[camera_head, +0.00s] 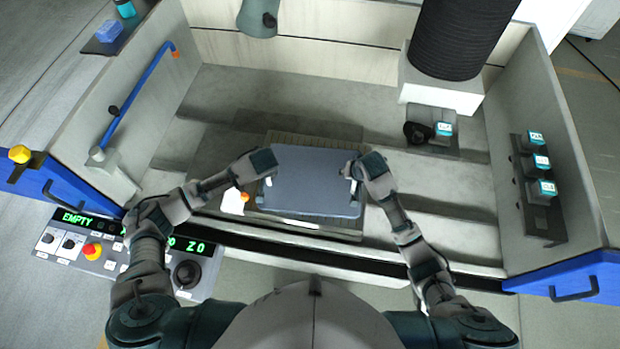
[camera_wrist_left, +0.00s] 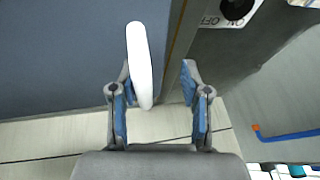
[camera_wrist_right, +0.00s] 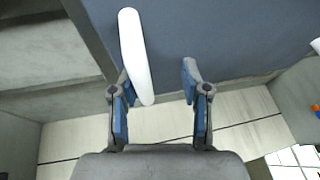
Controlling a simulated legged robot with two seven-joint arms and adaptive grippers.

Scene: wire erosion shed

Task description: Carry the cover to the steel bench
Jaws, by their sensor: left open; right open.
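The cover (camera_head: 318,182) is a flat blue-grey panel lying inside the machine, in the middle of the head view, with a white handle at each side. My left gripper (camera_head: 266,178) is at its left side. In the left wrist view the white left handle (camera_wrist_left: 140,60) lies close to the left finger of the open gripper (camera_wrist_left: 158,88). My right gripper (camera_head: 350,170) is at the cover's right side. In the right wrist view the white right handle (camera_wrist_right: 135,55) also lies close to one finger of the open gripper (camera_wrist_right: 157,85). Neither gripper is closed on a handle.
A black bellows column (camera_head: 455,40) stands at the back right above a small teal-topped unit (camera_head: 443,129). A blue pipe (camera_head: 138,95) runs along the left wall. Several teal-topped blocks (camera_head: 541,161) sit on the right wall. A control panel (camera_head: 110,245) is at the front left.

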